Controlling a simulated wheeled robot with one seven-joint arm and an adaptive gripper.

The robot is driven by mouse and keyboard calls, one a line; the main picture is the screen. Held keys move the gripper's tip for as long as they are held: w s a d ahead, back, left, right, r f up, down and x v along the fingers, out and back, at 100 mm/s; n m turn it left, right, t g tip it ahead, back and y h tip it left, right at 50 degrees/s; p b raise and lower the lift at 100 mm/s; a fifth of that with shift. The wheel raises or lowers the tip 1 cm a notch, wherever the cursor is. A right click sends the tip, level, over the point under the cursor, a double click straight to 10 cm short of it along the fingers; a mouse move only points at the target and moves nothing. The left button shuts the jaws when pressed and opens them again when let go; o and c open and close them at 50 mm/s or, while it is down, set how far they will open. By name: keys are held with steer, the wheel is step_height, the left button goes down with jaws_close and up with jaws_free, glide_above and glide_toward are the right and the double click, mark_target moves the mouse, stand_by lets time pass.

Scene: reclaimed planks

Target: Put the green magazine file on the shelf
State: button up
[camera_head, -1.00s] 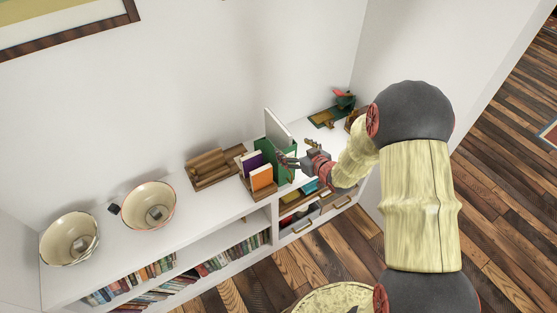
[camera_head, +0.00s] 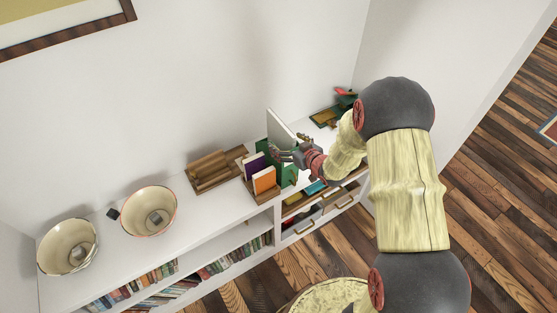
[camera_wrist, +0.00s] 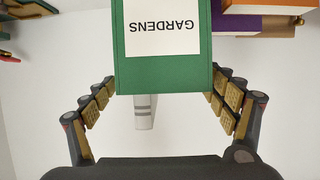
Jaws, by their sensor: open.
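The green magazine file (camera_head: 290,174) stands upright on top of the white shelf unit, just right of the purple and orange books. In the wrist view the file (camera_wrist: 165,75) shows a white label reading GARDENS, upside down, and reaches down between the two fingers. My gripper (camera_head: 281,155) is at the file in the head view, and its fingers (camera_wrist: 162,108) are spread on either side of it in the wrist view. The fingers look open, with a small gap at the sides. The shelf unit's white top (camera_head: 225,212) runs along the wall, with lower shelves below.
A wooden book holder with an orange book (camera_head: 264,180) and a purple book (camera_head: 252,165) stands close left of the file. A stacked wooden object (camera_head: 214,172) and two bowls (camera_head: 149,211) (camera_head: 68,247) sit farther left. A green and red ornament (camera_head: 345,97) stands to the right.

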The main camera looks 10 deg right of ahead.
mark_target(279, 138)
steer(key=x, duration=0.3)
steer(key=b+x, duration=0.1)
steer(key=shift+w+a+r, duration=0.1)
steer(key=shift+w+a, duration=0.2)
steer(key=shift+w, duration=0.05)
steer(key=shift+r, duration=0.1)
steer(key=shift+c, duration=0.6)
steer(key=c, duration=1.9)
steer(key=shift+r, duration=0.15)
steer(key=shift+c, duration=0.4)
